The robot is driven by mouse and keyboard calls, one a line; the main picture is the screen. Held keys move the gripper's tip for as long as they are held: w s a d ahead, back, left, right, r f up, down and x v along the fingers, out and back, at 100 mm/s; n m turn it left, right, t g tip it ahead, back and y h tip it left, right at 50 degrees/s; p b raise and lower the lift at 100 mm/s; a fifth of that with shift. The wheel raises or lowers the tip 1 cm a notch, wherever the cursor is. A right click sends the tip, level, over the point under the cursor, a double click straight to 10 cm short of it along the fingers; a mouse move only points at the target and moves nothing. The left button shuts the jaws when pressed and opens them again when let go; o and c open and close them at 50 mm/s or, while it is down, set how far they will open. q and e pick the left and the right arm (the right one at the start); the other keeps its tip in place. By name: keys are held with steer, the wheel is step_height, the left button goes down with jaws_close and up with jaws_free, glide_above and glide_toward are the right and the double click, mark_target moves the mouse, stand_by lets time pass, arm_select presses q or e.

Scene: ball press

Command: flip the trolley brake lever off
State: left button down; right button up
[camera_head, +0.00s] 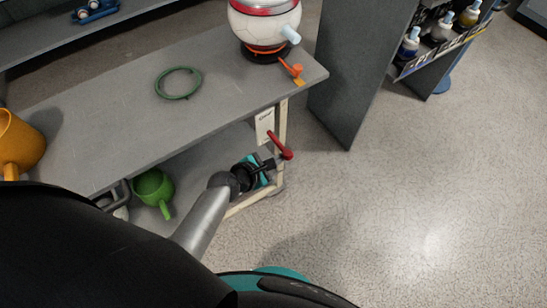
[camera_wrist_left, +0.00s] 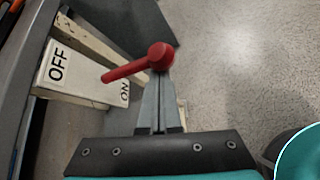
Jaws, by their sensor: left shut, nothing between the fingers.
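The red brake lever (camera_head: 279,145) stands out from a pale plate (camera_head: 264,126) on the trolley's corner post. In the left wrist view the lever (camera_wrist_left: 128,69) runs from the plate to a round knob. The plate (camera_wrist_left: 75,74) reads OFF at its left end and ON at its right end, and the lever's inner end is between the words, nearer ON. My left gripper (camera_head: 271,162) is shut and empty, just below the knob. In the wrist view its fingertips (camera_wrist_left: 160,78) meet the knob's lower edge; I cannot tell whether they touch it. My right gripper is not in view.
A green cup (camera_head: 153,187) is on the lower shelf. A dark panel (camera_head: 350,65) stands behind; the floor at right is clear.

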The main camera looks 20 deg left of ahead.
mark_target(283, 151)
arm_select(q)
steer(key=r+n+g+h+p, duration=0.1)
steer(key=p, duration=0.1)
steer(key=r+p, duration=0.2)
steer(key=shift+w+a+r+n+g+h+p, duration=0.1)
steer(key=shift+w+a+n+g+h+p, duration=0.1)
steer(key=shift+n+g+h+p, duration=0.2)
steer(key=shift+r, duration=0.15)
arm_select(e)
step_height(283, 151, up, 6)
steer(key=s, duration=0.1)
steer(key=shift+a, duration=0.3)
